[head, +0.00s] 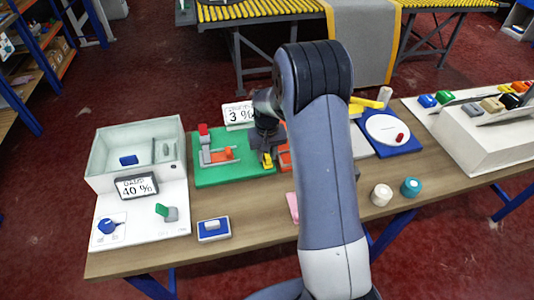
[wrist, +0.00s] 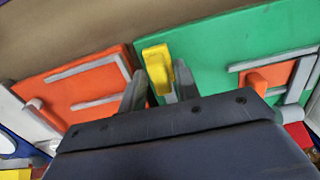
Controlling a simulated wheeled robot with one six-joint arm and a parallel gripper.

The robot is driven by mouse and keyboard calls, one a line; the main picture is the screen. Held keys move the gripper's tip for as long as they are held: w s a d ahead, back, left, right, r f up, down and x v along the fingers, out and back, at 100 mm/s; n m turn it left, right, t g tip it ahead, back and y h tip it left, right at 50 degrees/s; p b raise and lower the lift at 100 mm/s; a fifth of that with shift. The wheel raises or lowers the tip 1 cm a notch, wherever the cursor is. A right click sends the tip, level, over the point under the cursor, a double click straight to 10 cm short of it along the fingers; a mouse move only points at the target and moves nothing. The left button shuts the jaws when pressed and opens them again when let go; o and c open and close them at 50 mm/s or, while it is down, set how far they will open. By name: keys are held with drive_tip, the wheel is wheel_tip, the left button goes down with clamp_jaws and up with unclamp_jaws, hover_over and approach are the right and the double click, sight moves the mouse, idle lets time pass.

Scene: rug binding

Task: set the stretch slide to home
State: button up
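A green board (head: 207,177) lies on the table, carrying grey rails, an orange block (head: 226,154) and a red block (head: 203,129). A yellow handle (head: 267,160) stands at the board's right edge; it also shows in the wrist view (wrist: 157,68). I cannot tell which part is the stretch slide. A sign (head: 239,115) behind the board reads 3 %; its upper word is too blurred to read. My gripper (head: 266,142) is low over the yellow handle. In the wrist view, its fingers (wrist: 160,88) lie either side of the handle; contact is unclear.
An orange board (wrist: 85,88) with grey rails adjoins the green one. A glass-walled box (head: 135,150) and a 40 % sign (head: 137,187) are at the left. A blue board with a white disc (head: 388,130) is at the right.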

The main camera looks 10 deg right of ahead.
clamp_jaws()
drive_tip(key=a+b, duration=0.1)
drive_tip(key=a, duration=0.5)
drive_tip(key=shift+a, duration=0.15)
drive_tip(key=shift+r, duration=0.1)
drive_tip(key=shift+o, duration=0.5)
unclamp_jaws()
drive_tip(key=shift+a, duration=0.2)
drive_tip(key=shift+o, duration=0.5)
drive_tip(key=shift+d, duration=0.1)
